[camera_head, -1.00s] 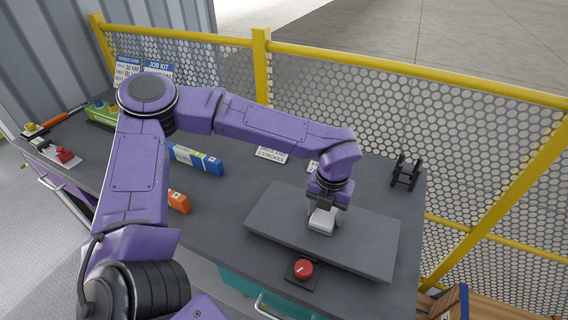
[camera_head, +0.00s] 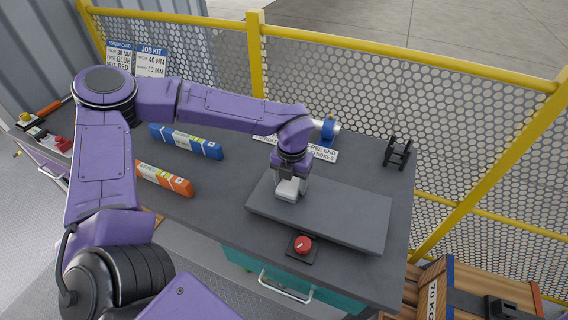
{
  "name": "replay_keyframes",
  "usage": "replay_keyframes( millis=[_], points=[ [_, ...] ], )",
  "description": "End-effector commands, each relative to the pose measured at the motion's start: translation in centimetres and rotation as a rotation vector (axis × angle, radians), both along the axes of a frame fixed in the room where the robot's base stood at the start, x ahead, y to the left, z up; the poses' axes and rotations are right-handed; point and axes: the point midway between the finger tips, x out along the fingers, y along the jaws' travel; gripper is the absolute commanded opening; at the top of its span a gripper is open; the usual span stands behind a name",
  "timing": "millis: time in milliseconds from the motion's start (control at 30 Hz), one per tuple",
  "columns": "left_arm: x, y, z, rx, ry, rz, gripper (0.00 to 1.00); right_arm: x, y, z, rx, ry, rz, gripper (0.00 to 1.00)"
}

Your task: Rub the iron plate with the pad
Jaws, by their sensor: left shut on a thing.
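The iron plate (camera_head: 340,215) is a dark grey flat slab on the right part of the workbench. The pad (camera_head: 288,191) is a small pale block at the plate's left end. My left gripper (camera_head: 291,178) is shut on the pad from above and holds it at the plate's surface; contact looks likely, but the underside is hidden. My right gripper does not show.
A red knob (camera_head: 302,244) on a dark base sits in front of the plate. Blue (camera_head: 187,141) and orange (camera_head: 163,178) boxes lie to the left. A black stand (camera_head: 397,152) is at the back right. A label (camera_head: 321,153) and a blue-ringed item (camera_head: 329,127) lie behind the plate. A yellow-framed mesh fence (camera_head: 400,100) bounds the back.

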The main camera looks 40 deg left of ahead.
Motion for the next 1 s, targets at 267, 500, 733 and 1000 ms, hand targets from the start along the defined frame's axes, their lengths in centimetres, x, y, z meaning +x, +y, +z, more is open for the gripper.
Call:
replay_keyframes(
  millis=[267,500,733,1000],
  points=[
    [0.1,-0.3,4.1,-0.001,0.0,-0.004,0.35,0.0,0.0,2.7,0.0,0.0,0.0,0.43],
    [0.2,-0.4,6.3,-0.001,-0.001,-0.008,0.35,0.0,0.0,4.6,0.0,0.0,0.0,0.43],
    [0.3,-0.6,7.9,-0.001,-0.001,-0.011,0.35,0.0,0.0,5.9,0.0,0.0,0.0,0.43],
    [0.3,-0.6,7.9,-0.001,-0.001,-0.011,0.35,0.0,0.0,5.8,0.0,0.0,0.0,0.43]
  ],
)
